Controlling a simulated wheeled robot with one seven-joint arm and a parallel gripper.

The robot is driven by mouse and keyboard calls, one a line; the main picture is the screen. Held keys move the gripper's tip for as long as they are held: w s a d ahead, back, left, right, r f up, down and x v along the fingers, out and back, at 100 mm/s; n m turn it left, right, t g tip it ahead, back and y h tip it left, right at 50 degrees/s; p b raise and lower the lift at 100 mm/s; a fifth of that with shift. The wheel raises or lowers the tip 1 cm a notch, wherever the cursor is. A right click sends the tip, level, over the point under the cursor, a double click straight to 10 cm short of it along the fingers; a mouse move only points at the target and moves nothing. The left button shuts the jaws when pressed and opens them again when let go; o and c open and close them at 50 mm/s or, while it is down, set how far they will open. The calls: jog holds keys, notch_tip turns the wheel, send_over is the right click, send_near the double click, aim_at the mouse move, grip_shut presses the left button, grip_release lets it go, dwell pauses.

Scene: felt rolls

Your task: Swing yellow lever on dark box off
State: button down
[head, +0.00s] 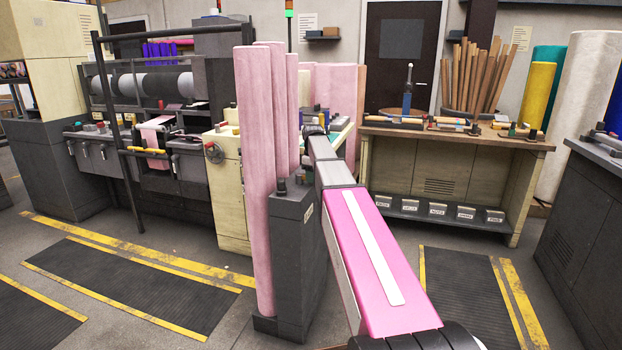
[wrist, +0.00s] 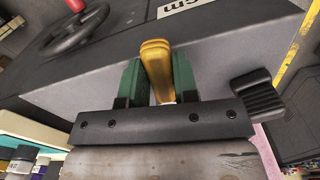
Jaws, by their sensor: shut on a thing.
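The yellow lever (wrist: 156,52) stands out from the face of a dark grey box (wrist: 70,90) in the wrist view. My gripper (wrist: 157,78) has its two green fingers shut on the lever, one on each side of it. The rounded end of the lever shows between and beyond the fingers. The lever's base and pivot are hard to make out. In the head view my arm reaches away from me, and my gripper and the lever cannot be made out there.
A dark handwheel with a red knob (wrist: 75,28) is at upper left in the wrist view, and a black ribbed part (wrist: 258,95) is right of the gripper. In the head view, tall pink rolls (head: 256,180) stand left of my arm, and a workbench (head: 460,140) is behind.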

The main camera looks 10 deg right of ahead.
jog(key=shift+w+d+n, duration=0.2)
jog(key=shift+w+n, duration=0.05)
jog(key=shift+n, duration=0.25)
jog(key=c, duration=0.9)
grip_release()
notch_tip(320, 180, up, 11)
jog(key=shift+f, duration=0.1)
